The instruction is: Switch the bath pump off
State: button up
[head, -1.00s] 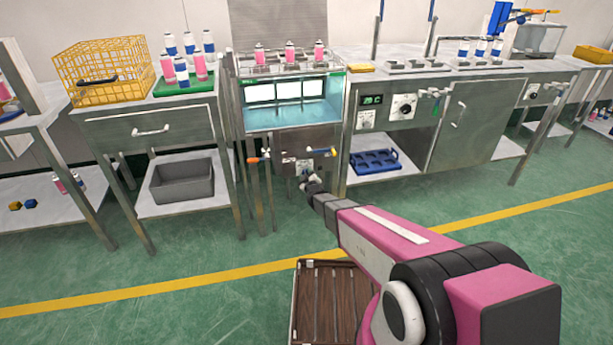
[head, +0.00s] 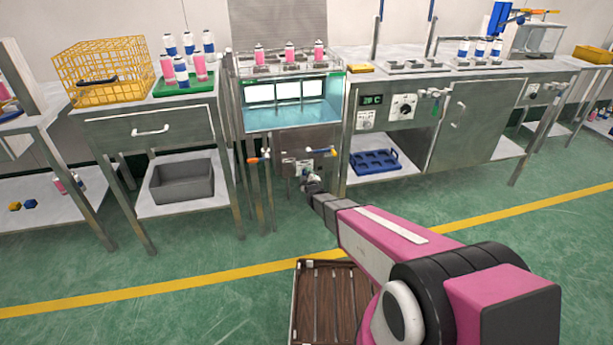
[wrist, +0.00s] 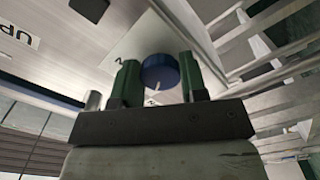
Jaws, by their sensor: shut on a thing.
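A round blue knob (wrist: 156,72) with a white pointer line sits on a pale plate (wrist: 130,42) in the wrist view. My gripper (wrist: 160,80) has one dark green finger on each side of the knob and is shut on it. In the head view my gripper (head: 311,184) is at the lower front of the steel bath unit (head: 320,138), below its lit water window. A partly cut-off label reading "UP" (wrist: 22,38) shows in the wrist view.
A wooden slatted pallet (head: 332,305) lies on the floor. The green floor before the benches is open.

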jog(key=o, duration=0.9)
jog(key=v, duration=1)
jog(key=shift+s, duration=0.4)
jog(key=shift+d, duration=0.1)
